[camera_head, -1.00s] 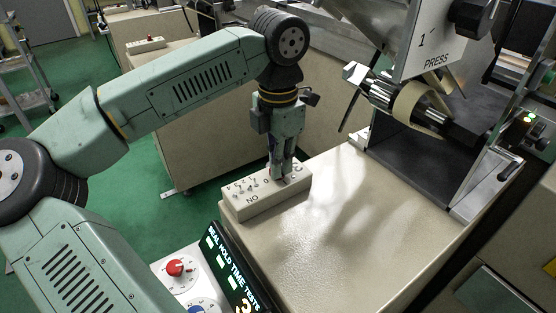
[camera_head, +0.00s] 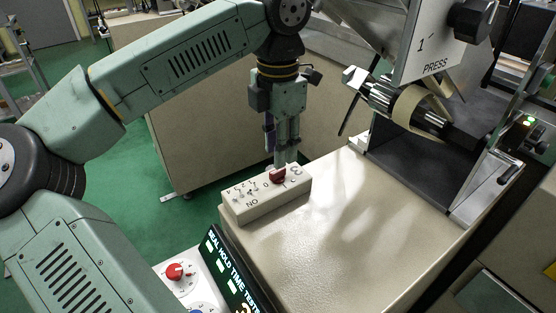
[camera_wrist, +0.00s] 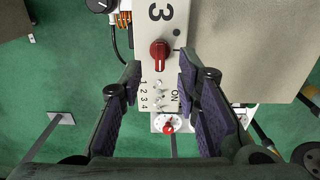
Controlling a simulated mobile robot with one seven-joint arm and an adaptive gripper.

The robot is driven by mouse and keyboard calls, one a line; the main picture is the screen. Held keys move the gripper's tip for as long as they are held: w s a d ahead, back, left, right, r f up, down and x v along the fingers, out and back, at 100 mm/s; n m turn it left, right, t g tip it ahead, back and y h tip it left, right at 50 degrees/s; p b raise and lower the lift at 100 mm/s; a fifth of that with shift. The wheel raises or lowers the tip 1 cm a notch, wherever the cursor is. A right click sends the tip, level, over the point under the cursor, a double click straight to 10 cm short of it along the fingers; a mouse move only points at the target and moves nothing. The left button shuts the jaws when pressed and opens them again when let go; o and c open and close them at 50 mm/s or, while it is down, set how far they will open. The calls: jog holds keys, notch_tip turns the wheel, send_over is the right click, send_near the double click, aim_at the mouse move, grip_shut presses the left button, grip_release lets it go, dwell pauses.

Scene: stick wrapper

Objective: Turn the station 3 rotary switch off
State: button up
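The station 3 rotary switch (camera_wrist: 159,50) is a red knob with a white pointer mark, on a pale box (camera_wrist: 161,10) marked "3". In the wrist view the white mark points down the picture, toward the small toggles; I cannot tell whether this is on or off. In the head view the red knob (camera_head: 278,175) shows on the right part of the switch box (camera_head: 262,205). My gripper (camera_head: 283,163) points down just above the knob. In the wrist view my gripper (camera_wrist: 160,72) has its two fingers apart, with nothing between them at the tips.
The box sits on the far left corner of a beige cabinet top (camera_head: 320,230). Several small toggles (camera_wrist: 159,95) stand beside the knob, with "ON" printed near. A second red knob (camera_head: 175,270) is on a lower panel by a display (camera_head: 228,265). A press (camera_head: 430,50) stands right.

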notch_tip(320, 180, up, 7)
dwell(0.3)
jog(key=shift+a+r, duration=0.1)
